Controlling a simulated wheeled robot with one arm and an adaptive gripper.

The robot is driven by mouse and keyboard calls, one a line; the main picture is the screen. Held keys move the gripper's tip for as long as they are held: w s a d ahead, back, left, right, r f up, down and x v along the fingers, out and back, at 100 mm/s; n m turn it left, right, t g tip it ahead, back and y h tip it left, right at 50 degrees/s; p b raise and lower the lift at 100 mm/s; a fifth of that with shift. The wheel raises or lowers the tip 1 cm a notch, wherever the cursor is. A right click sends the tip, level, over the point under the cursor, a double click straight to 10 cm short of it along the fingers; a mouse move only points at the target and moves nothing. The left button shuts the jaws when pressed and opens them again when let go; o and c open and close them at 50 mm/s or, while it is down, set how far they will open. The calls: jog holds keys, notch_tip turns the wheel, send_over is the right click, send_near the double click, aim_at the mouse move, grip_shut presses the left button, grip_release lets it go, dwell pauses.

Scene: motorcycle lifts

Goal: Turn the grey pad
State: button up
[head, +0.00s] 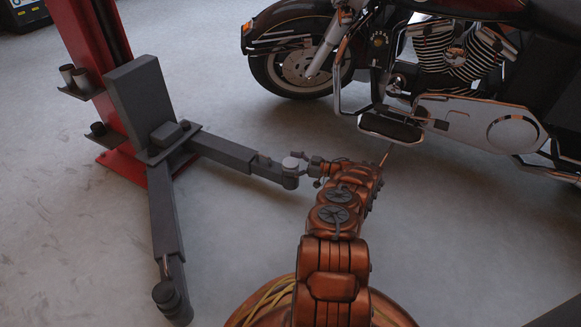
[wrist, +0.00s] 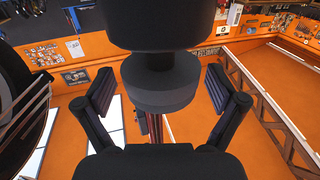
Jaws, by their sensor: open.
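The grey pad (head: 291,164) is a short round disc at the end of the lift's right-hand swing arm (head: 226,153). In the wrist view it shows as a dark grey disc (wrist: 160,98) on a narrower stem below a wide black cylinder. My gripper (head: 302,166) is at the pad, coming from the right in the head view. In the wrist view its two fingers (wrist: 160,88) are spread, one on each side of the disc. A gap shows between each finger and the disc. I cannot tell the depth between them exactly.
A red lift post (head: 92,60) stands at the left. A second swing arm (head: 162,215) with a dark round pad (head: 172,295) points toward me. A motorcycle (head: 450,70) stands at the upper right. Grey floor (head: 250,220) lies open between.

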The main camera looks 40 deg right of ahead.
aim_at(290, 162)
jog(key=shift+a+r, duration=0.1)
jog(key=shift+r, duration=4)
